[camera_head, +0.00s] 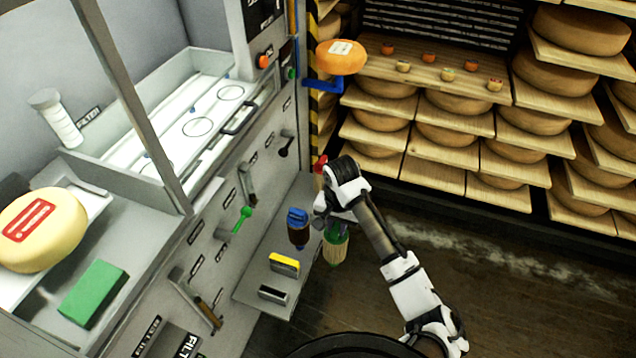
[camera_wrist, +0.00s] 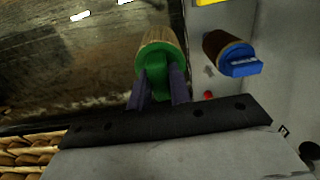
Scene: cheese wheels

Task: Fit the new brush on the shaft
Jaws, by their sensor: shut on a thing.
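My gripper (camera_head: 335,222) is shut on a brush with a green cap and pale bristles (camera_head: 336,250). The brush hangs bristles down beside the machine's lower front ledge. In the wrist view the fingers of my gripper (camera_wrist: 160,88) close on the green cap of that brush (camera_wrist: 155,60), with its pale bristles beyond. A second brush, with a blue cap and dark brown bristles (camera_head: 298,230), is at the ledge, left of my gripper. It also shows in the wrist view (camera_wrist: 232,55), apart from the held brush. I cannot make out the shaft in either view.
A yellow-topped block (camera_head: 285,264) and a dark slotted part (camera_head: 273,294) are on the ledge (camera_head: 250,285). A red object (camera_head: 320,165) is close behind my gripper. Racks of cheese wheels (camera_head: 450,105) stand at the back. The floor (camera_head: 500,290) at right is clear.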

